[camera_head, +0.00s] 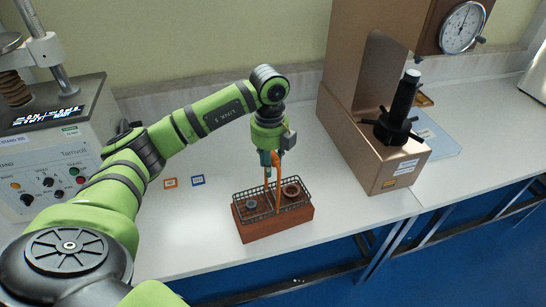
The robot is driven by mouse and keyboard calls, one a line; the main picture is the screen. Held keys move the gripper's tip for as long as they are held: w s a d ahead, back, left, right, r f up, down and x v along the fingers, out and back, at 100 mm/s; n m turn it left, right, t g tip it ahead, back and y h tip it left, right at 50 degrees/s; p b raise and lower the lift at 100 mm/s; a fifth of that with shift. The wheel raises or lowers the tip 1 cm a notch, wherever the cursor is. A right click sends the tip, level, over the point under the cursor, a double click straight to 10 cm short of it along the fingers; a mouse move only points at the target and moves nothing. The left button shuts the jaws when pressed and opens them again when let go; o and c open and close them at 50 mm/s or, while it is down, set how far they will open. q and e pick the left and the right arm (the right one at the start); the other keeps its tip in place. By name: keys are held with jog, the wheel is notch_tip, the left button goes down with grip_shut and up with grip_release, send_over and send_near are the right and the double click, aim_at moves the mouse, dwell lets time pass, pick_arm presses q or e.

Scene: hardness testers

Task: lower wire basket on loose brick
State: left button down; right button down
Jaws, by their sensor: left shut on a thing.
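The loose brick (277,229) is reddish brown and lies on the white bench near its front edge. The dark wire basket (268,209) is right over it, roughly level and lined up with its top. I cannot tell whether the basket touches the brick or hangs just above it. The basket holds a grey ring-like part (252,204) and a copper-brown ring (291,190). My left gripper (271,161) points down above the basket, shut on its orange handle (278,182). The fingertips are small and partly hidden. My right gripper is not in view.
A copper-coloured tester (385,160) with a black spoked handle stands to the right. A grey machine with knobs (55,160) stands at the left.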

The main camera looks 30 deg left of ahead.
pick_arm(q)
jog(key=shift+f+b, duration=0.45)
jog(key=shift+f, duration=0.5)
jog(key=shift+w+f, duration=0.1)
jog(key=shift+f, duration=0.15)
jog(key=c, duration=0.9)
grip_release()
jog(key=shift+o, duration=0.2)
jog(key=shift+r, duration=0.1)
notch_tip(320, 180, up, 12)
jog(key=shift+d, duration=0.1)
